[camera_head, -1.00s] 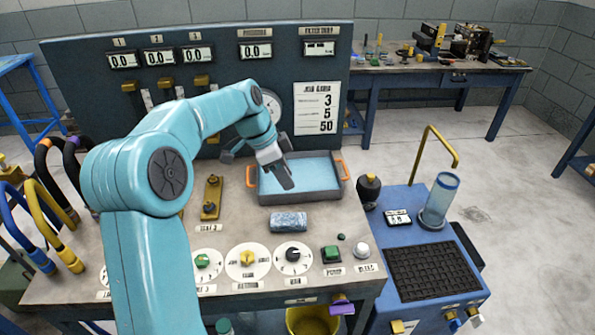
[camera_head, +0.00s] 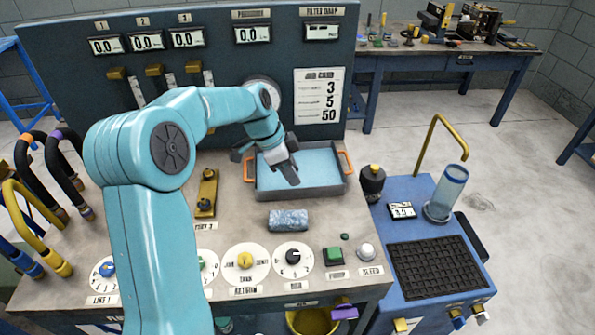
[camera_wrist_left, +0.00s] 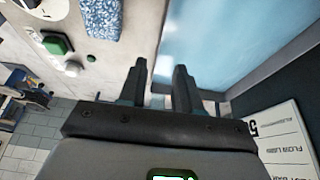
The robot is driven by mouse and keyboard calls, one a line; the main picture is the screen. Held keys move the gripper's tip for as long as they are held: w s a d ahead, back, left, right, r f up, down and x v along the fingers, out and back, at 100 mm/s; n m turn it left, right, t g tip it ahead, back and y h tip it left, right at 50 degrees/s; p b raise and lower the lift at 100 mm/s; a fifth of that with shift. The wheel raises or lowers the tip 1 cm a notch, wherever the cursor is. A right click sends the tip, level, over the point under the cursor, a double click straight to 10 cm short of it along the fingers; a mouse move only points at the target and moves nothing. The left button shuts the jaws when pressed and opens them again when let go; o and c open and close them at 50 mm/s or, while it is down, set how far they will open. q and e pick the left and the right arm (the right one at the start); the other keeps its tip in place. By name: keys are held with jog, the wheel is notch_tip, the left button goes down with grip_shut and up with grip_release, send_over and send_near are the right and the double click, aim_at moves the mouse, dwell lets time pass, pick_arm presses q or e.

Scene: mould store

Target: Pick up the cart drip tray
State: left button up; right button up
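On the blue cart (camera_head: 395,268) at the right lies a black, grid-patterned drip tray (camera_head: 437,267), flat on the cart top. A grey tray with a light blue inside and orange side handles (camera_head: 328,192) stands on the bench, left of the cart. My left gripper (camera_head: 286,176) is over the left part of this bench tray, well away from the cart. In the left wrist view its two fingers (camera_wrist_left: 160,75) are apart with nothing between them, and the bench tray's blue inside (camera_wrist_left: 212,40) is beside them. My right gripper is not in view.
A blue patterned cloth-like block (camera_head: 288,220) lies in front of the bench tray. The cart also bears a clear blue cylinder (camera_head: 447,190), a bent yellow pipe (camera_head: 433,135) and a small display (camera_head: 402,211). A black bottle (camera_head: 372,183) stands between bench tray and cart.

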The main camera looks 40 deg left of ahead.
aim_at(302, 189)
pick_arm(q)
jog(key=x, duration=0.6)
jog(key=shift+s+d+f+p, duration=0.15)
jog(key=shift+d+f+p, duration=0.05)
jog(key=shift+p, duration=0.1)
jog(key=shift+w+f, duration=0.25)
jog(key=shift+f, duration=0.1)
jog(key=shift+s+r, duration=0.1)
jog(key=shift+s, duration=0.05)
jog(key=shift+c, duration=0.9)
grip_shut()
